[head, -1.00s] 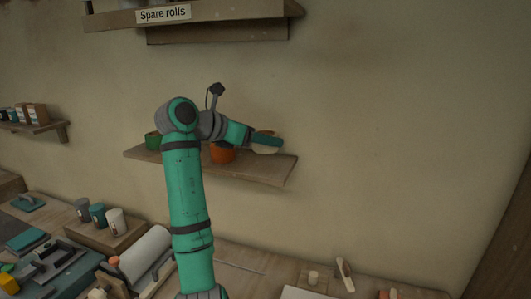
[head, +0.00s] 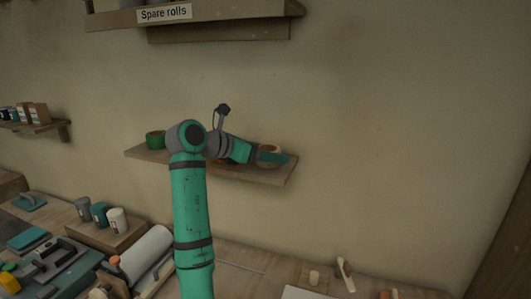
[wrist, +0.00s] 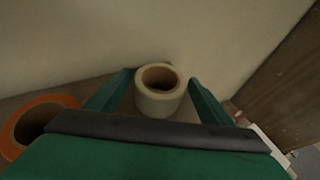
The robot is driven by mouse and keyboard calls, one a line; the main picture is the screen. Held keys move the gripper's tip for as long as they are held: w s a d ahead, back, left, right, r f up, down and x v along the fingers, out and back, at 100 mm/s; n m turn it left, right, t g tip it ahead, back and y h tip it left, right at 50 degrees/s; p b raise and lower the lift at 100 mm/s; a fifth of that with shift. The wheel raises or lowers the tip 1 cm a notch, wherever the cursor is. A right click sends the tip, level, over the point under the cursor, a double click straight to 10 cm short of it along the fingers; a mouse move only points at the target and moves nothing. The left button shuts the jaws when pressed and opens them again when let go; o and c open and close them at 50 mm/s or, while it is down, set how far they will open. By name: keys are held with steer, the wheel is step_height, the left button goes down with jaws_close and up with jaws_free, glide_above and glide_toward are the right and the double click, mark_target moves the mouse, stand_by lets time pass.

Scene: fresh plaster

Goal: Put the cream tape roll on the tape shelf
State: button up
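The cream tape roll (wrist: 160,102) sits upright between my two fingertips in the wrist view, its hole facing up. In the head view, my gripper (head: 271,157) is low over the right part of the tape shelf (head: 220,172), and the roll (head: 266,149) shows partly behind a finger. The roll is at or very near the board; the contact underneath is hidden.
An orange roll (wrist: 33,121) is left of the gripper on the shelf, mostly hidden by my arm in the head view. A green roll (head: 155,139) stands at the shelf's left end. The "Spare rolls" shelf (head: 220,14) is above. The workbench below holds cups and tools.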

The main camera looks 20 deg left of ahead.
steer(key=shift+s+r, duration=0.1)
steer(key=shift+r, duration=0.05)
steer(key=shift+s+a+r, duration=0.1)
steer(key=shift+s+a, duration=0.05)
steer(key=v, duration=1.1)
steer(key=shift+s, duration=0.25)
steer(key=shift+w+a, duration=0.1)
